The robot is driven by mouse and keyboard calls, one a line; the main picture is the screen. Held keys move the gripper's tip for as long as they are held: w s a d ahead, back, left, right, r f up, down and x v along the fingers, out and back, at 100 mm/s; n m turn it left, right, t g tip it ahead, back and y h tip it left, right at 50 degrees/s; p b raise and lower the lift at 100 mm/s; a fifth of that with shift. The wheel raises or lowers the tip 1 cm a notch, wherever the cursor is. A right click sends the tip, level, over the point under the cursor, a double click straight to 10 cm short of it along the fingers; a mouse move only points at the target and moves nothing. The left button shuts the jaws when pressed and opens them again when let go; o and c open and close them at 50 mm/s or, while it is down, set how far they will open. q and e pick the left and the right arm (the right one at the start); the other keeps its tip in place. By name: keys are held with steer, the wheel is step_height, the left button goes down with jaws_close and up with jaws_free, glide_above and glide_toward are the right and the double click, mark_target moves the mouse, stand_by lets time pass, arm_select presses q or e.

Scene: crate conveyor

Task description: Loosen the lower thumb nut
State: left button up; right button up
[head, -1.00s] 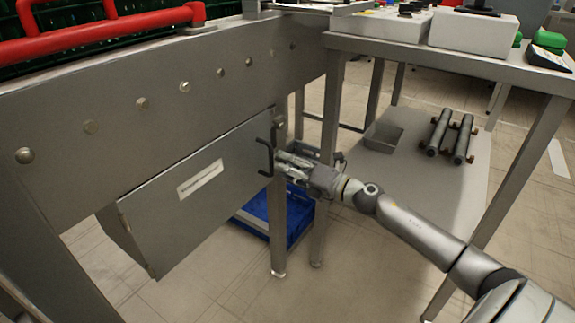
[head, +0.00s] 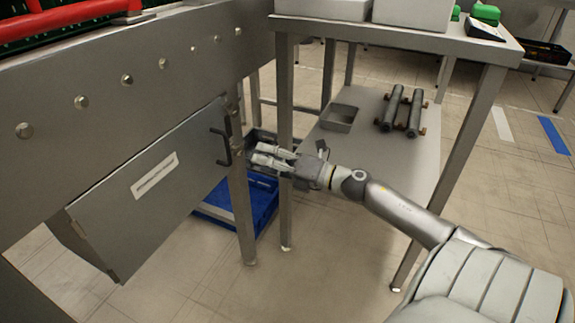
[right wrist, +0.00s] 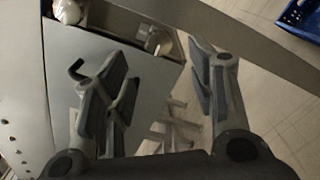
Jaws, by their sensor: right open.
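My right gripper (head: 258,154) is open and empty. In the head view it points left, just right of the grey conveyor leg and the cabinet handle. In the right wrist view its two fingers (right wrist: 158,68) stand wide apart. Beyond them, two pale rounded knobs sit along the grey panel's edge: one knob (right wrist: 68,11) at upper left, and one knob (right wrist: 158,41) beyond the gap between the fingers. They look like thumb nuts, but I cannot tell which is the lower. Neither nut is clear in the head view. My left gripper is out of view.
The grey cabinet (head: 120,205) with its dark handle (head: 222,147) hangs under the conveyor beside the leg (head: 242,210). A blue crate (head: 262,215) is on the floor behind. A steel table (head: 400,40) stands right, its lower shelf holding a small tray (head: 341,118) and dark cylinders (head: 402,110).

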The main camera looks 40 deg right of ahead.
steer(key=shift+v, duration=2.75)
